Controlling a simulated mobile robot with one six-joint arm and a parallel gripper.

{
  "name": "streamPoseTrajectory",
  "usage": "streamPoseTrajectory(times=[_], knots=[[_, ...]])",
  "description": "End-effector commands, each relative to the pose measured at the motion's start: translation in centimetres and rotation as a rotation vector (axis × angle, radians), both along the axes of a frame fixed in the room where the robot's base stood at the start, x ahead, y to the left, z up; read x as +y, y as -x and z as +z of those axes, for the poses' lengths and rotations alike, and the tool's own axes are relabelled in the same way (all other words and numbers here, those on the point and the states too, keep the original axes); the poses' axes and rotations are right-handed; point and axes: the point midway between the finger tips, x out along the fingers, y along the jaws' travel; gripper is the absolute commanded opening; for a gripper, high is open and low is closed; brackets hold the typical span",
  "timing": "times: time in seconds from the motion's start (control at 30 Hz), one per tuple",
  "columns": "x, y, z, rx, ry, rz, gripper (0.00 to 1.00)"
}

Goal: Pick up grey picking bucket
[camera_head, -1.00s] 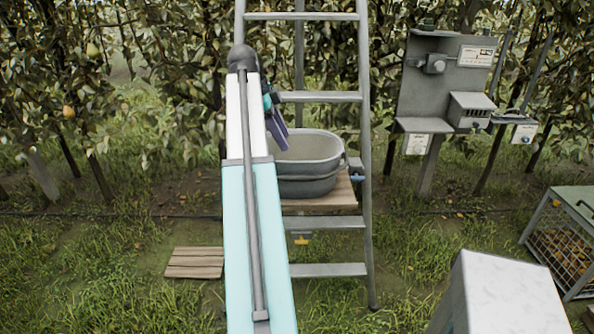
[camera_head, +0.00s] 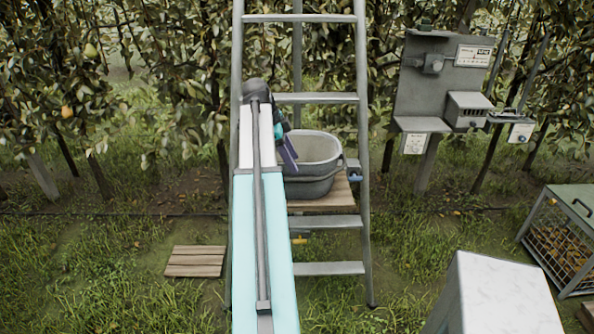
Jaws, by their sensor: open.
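The grey picking bucket (camera_head: 316,168) stands upright on a wooden platform (camera_head: 322,203) at the ladder, in the middle of the picture. It looks empty as far as its inside shows. My gripper (camera_head: 289,158) is at the bucket's left side, its dark fingers near the left rim and pointing down. My arm hides part of the gripper and the bucket's left edge. The jaws are open, but I cannot tell whether a finger touches the rim.
The ladder's rails (camera_head: 363,130) and rungs frame the bucket closely. A grey post-mounted panel (camera_head: 440,85) stands right. A white-topped box (camera_head: 505,290) and a wire crate of fruit (camera_head: 566,235) are at lower right. A wooden pallet (camera_head: 194,261) lies on the grass left.

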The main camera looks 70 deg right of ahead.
Motion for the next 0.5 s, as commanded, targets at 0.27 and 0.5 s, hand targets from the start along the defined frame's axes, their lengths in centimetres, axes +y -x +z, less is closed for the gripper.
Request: streamPoseTrajectory(times=[0.27,0.5], knots=[[-0.03,0.01,-0.11,0.0,0.0,0.0,0.47],[-0.08,0.15,-0.42,0.0,-0.001,0.0,0.47]])
